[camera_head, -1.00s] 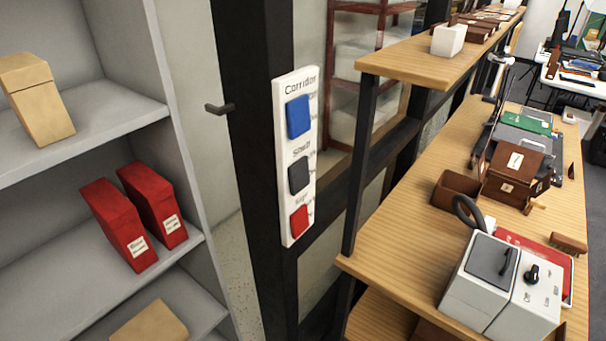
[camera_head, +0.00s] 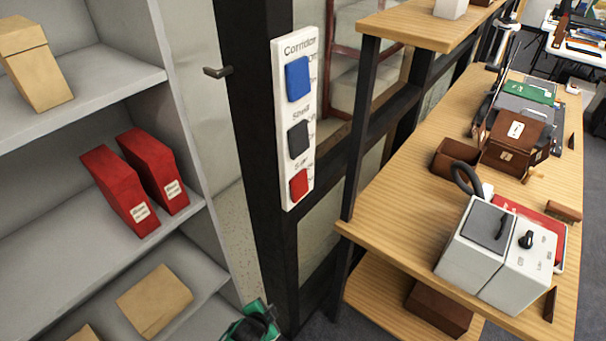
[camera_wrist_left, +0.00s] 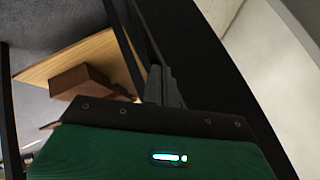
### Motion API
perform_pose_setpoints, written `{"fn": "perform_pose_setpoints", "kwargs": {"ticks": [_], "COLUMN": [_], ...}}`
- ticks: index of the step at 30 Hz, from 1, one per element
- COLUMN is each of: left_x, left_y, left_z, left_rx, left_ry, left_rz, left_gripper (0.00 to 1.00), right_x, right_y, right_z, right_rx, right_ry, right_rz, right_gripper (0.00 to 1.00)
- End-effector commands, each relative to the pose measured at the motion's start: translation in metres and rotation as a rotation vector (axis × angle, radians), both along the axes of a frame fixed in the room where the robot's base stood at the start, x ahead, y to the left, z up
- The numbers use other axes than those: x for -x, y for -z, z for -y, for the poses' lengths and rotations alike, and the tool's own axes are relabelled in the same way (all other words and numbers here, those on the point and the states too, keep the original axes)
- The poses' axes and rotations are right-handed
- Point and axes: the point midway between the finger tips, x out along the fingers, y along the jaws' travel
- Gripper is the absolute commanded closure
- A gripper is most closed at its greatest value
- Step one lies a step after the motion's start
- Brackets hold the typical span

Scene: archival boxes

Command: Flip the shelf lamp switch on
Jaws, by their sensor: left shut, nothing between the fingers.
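A white switch panel (camera_head: 283,122) is mounted on a dark upright post in the head view. It carries a blue switch under the label "Corridor", a dark grey switch (camera_head: 299,140) under a label that looks like "Shelf", and a red switch at the bottom. I cannot tell which way the switches are set. My green and black left arm end shows at the bottom edge of the head view, below the panel and apart from it. In the left wrist view my left gripper (camera_wrist_left: 163,75) is shut and empty. The panel does not show there. My right gripper is out of view.
A grey shelf unit with red file boxes (camera_head: 122,190) and tan boxes (camera_head: 155,300) stands on the left. A small dark handle (camera_head: 217,72) juts out left of the post. A wooden shelf (camera_head: 400,210) with a grey-white device (camera_head: 500,250) stands on the right.

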Motion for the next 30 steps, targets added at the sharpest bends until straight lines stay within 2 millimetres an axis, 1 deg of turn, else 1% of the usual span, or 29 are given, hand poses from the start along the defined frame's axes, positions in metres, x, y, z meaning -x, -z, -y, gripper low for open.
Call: {"fn": "perform_pose_setpoints", "kwargs": {"ticks": [1, 2, 3, 5, 6, 8, 9, 11, 12, 14, 15, 18, 21, 23, 25, 30], "left_x": [-0.022, -0.031, -0.042, -0.053, -0.057, -0.059, -0.058, -0.052, -0.046, -0.034, -0.025, -0.004, 0.013, 0.02, 0.024, 0.026], "left_y": [-0.044, -0.069, -0.103, -0.153, -0.188, -0.239, -0.273, -0.322, -0.352, -0.394, -0.419, -0.468, -0.5, -0.511, -0.518, -0.521], "left_z": [0.015, 0.024, 0.034, 0.049, 0.059, 0.07, 0.077, 0.085, 0.09, 0.094, 0.095, 0.095, 0.094, 0.092, 0.091, 0.091], "left_rx": [-0.02, -0.036, -0.057, -0.091, -0.113, -0.148, -0.17, -0.205, -0.226, -0.256, -0.273, -0.31, -0.333, -0.343, -0.35, -0.353], "left_ry": [0.052, 0.082, 0.12, 0.173, 0.206, 0.251, 0.277, 0.312, 0.334, 0.358, 0.371, 0.394, 0.406, 0.41, 0.412, 0.413], "left_rz": [0.078, 0.121, 0.177, 0.263, 0.32, 0.406, 0.463, 0.547, 0.6, 0.675, 0.72, 0.812, 0.874, 0.897, 0.911, 0.918], "left_gripper": [1.0, 1.0, 1.0, 1.0, 1.0, 1.0, 1.0, 1.0, 1.0, 1.0, 1.0, 1.0, 1.0, 1.0, 1.0, 1.0], "right_x": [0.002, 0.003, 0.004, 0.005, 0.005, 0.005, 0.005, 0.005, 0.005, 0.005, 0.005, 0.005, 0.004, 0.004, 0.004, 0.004], "right_y": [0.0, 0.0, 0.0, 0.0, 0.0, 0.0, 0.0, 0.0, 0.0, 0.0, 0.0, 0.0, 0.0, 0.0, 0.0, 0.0], "right_z": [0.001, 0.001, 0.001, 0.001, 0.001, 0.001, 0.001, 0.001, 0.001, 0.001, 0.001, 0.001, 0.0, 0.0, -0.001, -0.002], "right_rx": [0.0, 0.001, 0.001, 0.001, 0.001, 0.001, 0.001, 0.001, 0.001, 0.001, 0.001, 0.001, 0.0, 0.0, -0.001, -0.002], "right_ry": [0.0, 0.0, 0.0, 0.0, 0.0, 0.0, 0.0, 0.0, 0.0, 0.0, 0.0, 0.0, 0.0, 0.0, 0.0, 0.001], "right_rz": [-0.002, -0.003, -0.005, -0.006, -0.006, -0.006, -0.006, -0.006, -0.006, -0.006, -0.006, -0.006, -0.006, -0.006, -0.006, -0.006], "right_gripper": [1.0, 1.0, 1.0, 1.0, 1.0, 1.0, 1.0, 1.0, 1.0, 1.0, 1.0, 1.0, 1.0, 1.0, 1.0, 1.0]}}
